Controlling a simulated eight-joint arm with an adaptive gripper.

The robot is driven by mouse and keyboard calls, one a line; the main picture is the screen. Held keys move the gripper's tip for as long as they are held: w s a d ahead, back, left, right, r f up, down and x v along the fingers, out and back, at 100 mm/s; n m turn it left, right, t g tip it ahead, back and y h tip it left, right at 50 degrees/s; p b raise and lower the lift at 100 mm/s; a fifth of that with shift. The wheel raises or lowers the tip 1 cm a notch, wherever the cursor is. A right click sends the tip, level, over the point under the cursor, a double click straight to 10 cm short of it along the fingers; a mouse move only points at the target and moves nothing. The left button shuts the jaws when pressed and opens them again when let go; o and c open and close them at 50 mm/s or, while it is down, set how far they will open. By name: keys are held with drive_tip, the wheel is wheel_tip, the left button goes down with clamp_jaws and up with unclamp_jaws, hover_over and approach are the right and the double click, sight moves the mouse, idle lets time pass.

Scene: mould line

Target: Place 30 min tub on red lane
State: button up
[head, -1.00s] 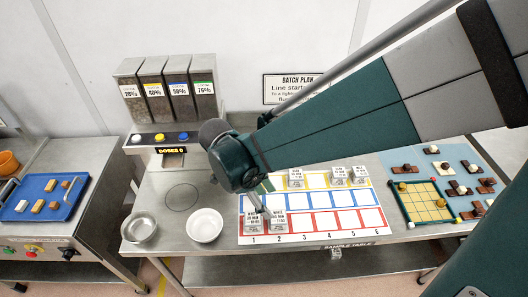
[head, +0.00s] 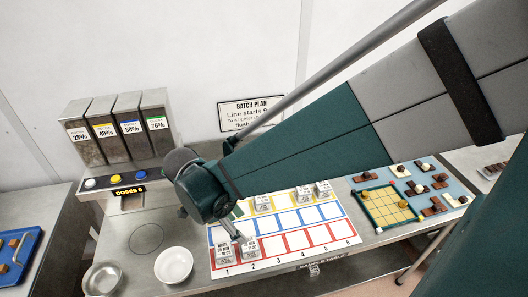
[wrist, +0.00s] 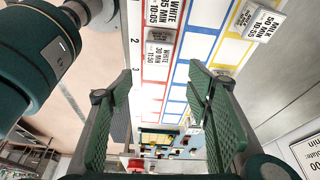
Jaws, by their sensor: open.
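The 30 min tub, a small grey-white box labelled WHITE 30 MIN (wrist: 160,58), sits on the red lane beside number 2 in the wrist view. In the head view that tub (head: 250,249) is in the front row, partly behind my gripper. A WHITE 25 MIN tub (wrist: 168,12) stands beside it, at number 1 in the head view (head: 223,257). The red lane (head: 318,235) is the front row of the mat. My gripper (wrist: 162,73) is open, its fingers apart on either side of the 30 min tub's line; contact is not clear. It also shows above the front tubs (head: 238,234).
Tubs stand in the back yellow row, including a MILK 50 MIN tub (wrist: 262,22). A white bowl (head: 173,266) and a metal bowl (head: 103,279) are left of the mat. A yellow gridded tray (head: 390,207) is at right. Red cells 3 to 6 look empty.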

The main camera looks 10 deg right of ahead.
drive_tip(key=s+d+r+n+t+y, duration=0.2)
drive_tip(key=d+r+n+t, duration=0.1)
drive_tip(key=d+r+n, duration=0.4)
drive_tip(key=s+d+r+n+t+y, duration=0.2)
drive_tip(key=s+d+r+n+t, duration=0.1)
drive_tip(key=d+r+n, duration=0.4)
drive_tip(key=d+n+t, duration=0.1)
drive_tip(key=d+n, duration=0.2)
drive_tip(key=shift+d, duration=0.3)
